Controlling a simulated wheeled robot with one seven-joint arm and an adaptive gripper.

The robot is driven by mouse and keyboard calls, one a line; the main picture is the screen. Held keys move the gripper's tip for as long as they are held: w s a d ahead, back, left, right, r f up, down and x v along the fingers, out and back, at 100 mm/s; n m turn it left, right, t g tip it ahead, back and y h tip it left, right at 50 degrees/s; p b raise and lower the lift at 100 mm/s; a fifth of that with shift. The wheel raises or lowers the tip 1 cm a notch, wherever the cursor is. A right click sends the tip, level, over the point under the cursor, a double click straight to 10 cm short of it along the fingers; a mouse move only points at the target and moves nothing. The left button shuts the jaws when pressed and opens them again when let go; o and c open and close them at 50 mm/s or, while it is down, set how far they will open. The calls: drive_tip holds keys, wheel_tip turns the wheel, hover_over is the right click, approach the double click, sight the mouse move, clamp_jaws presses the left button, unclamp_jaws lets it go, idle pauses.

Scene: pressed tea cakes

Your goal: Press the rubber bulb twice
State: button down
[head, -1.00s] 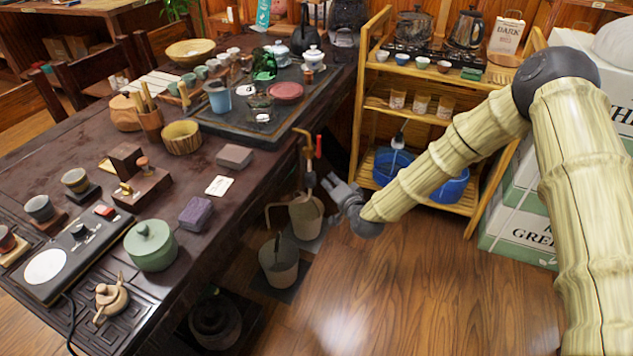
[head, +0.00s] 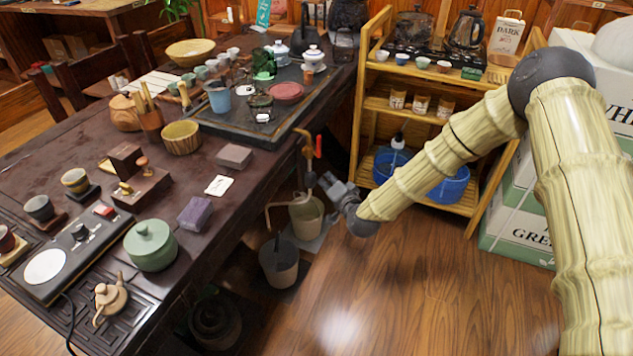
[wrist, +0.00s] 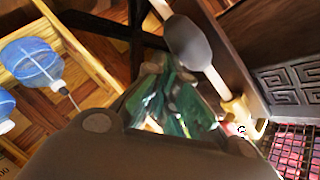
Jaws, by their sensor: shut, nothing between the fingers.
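The rubber bulb (wrist: 188,42) appears to be the dark grey oval on a pale tube in the wrist view. The tube runs to a yellowish fitting (wrist: 237,107) by the table edge. In the head view, a small dark shape (head: 310,180) below the brass pipe (head: 306,143) may be the same bulb. My gripper (head: 328,181) is shut and empty, close to the right of this pipe, above a bucket. In the wrist view the bulb lies beyond my fingers, a little right of the picture's middle; I cannot tell whether they touch.
The dark table (head: 185,255) carries tea ware, and its edge is left of my gripper. Two buckets, one pale (head: 306,218) and one grey (head: 279,265), stand below. Open floor lies in front.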

drive_tip(key=shift+w+a, duration=0.2)
drive_tip(key=shift+a, duration=0.4)
idle(0.8)
drive_tip(key=shift+d, duration=0.15)
drive_tip(key=shift+s+d, duration=0.35)
drive_tip(key=shift+d, duration=0.55)
drive_tip(key=shift+d, duration=0.1)
drive_tip(key=d, duration=0.1)
drive_tip(key=s+d, duration=0.1)
drive_tip(key=d, duration=0.2)
drive_tip(key=shift+s+d+p, duration=0.3)
idle(0.3)
drive_tip(key=shift+f, duration=0.1)
idle(1.8)
